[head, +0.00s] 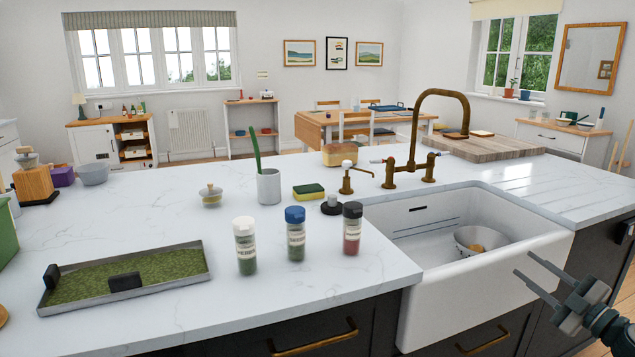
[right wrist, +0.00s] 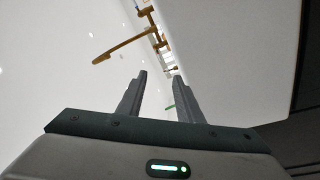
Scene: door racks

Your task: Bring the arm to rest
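My right gripper (head: 532,276) is at the lower right of the head view, in front of the white sink and the dark cabinet fronts. Its two fingers are apart with nothing between them. In the right wrist view the fingers (right wrist: 160,95) also stand apart and empty, with the brass tap (right wrist: 125,45) beyond them. My left gripper is not in either view.
The white sink (head: 483,290) holds a metal bowl (head: 478,241). Three spice jars, with white (head: 245,246), blue (head: 296,234) and black (head: 352,229) lids, stand near the counter's front edge. A tray of green herbs (head: 128,278) lies at left. Bare counter lies between.

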